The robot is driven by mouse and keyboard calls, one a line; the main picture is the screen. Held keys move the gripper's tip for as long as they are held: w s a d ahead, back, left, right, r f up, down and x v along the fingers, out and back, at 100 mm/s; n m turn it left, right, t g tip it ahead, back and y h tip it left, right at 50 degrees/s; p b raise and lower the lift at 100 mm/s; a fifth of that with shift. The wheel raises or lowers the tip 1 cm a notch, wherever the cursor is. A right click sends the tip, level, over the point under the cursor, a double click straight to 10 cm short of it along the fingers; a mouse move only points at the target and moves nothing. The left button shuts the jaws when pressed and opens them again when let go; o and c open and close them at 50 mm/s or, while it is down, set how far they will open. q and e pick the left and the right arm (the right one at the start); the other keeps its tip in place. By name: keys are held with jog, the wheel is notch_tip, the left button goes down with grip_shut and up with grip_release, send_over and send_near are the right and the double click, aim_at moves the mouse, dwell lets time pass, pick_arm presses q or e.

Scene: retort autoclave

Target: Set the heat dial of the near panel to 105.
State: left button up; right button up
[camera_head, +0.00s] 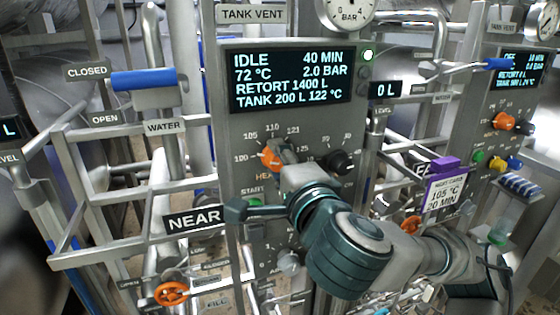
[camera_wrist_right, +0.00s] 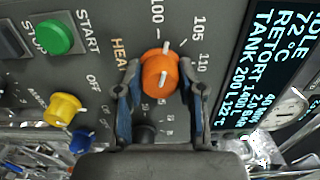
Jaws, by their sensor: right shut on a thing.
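The near panel (camera_head: 238,120) stands in the middle of the head view, above the NEAR sign (camera_head: 194,217). Its orange heat dial (camera_head: 268,158) sits below the screen, with marks 100, 105, 110 and 121 around it. My right gripper (camera_wrist_right: 158,92) is shut on the heat dial (camera_wrist_right: 160,76), one finger on each side. In the wrist view the dial's white line points upward, between 100 and 105; its exact reading is hard to tell. In the head view my gripper hides part of the dial. My left gripper is not in view.
The screen (camera_head: 292,77) reads IDLE, 72 °C, 40 MIN. A black knob (camera_head: 342,162) is right of the dial. A green START button (camera_wrist_right: 54,37) and a yellow knob (camera_wrist_right: 62,109) are nearby. A purple-edged card (camera_head: 444,194) reads 105 °C, 20 MIN. Metal rails flank the panel.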

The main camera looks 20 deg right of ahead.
jog(key=shift+w+f, duration=0.1)
jog(key=shift+f, duration=0.05)
jog(key=o, duration=1.1)
jog(key=shift+w, duration=0.15)
jog(key=shift+o, duration=0.2)
jog(key=shift+w+f, duration=0.1)
jog(key=shift+w, duration=0.1)
jog(key=shift+s, duration=0.1)
jog(key=shift+s, duration=0.2)
jog(key=s, duration=1.1)
jog(key=shift+s+d, duration=0.3)
jog(key=shift+s, duration=0.05)
